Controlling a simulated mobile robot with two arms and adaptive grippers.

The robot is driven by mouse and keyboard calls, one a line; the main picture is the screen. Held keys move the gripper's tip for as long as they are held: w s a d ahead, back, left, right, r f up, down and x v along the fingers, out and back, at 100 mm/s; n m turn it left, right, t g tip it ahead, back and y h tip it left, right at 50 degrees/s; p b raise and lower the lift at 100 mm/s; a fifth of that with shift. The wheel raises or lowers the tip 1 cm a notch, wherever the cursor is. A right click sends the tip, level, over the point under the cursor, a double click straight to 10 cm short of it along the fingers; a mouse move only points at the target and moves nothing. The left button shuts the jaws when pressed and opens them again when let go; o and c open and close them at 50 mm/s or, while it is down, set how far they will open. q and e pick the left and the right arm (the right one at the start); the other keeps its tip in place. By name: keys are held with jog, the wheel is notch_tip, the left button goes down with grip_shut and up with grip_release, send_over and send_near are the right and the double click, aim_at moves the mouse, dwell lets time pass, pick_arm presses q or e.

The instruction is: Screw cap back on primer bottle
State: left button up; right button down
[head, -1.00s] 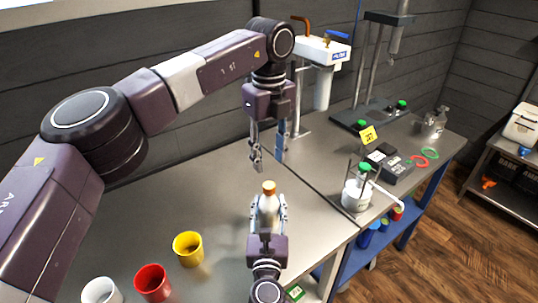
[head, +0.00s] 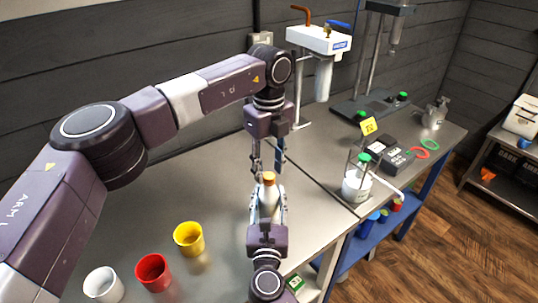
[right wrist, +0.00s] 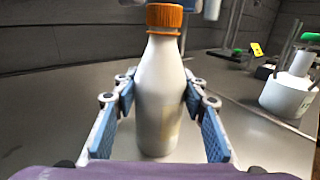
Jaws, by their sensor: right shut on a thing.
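The primer bottle (head: 267,199) is white and stands upright on the steel bench; it fills the middle of the right wrist view (right wrist: 160,95). An orange cap (head: 268,177) sits on its neck and looks level in the right wrist view (right wrist: 164,18). How tight it is cannot be told. My right gripper (head: 267,212) is shut on the bottle body, with blue pads on both sides (right wrist: 158,110). My left gripper (head: 267,165) points down just above and behind the cap, its fingers apart and empty. Part of it shows behind the cap in the right wrist view.
White (head: 104,284), red (head: 153,271) and yellow (head: 189,238) cups stand at the front left. A dispenser bottle with a green top (head: 356,184) stands to the right, across the bench seam. The bench left of the bottle is clear.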

pick_arm(q)
jog(key=shift+f, duration=0.65)
grip_shut()
jog(key=m, duration=1)
jog(key=shift+m, duration=0.4)
jog(key=m, duration=0.9)
jog(key=shift+m, duration=0.3)
jog(key=m, duration=0.4)
jog(key=shift+o, duration=0.8)
grip_release()
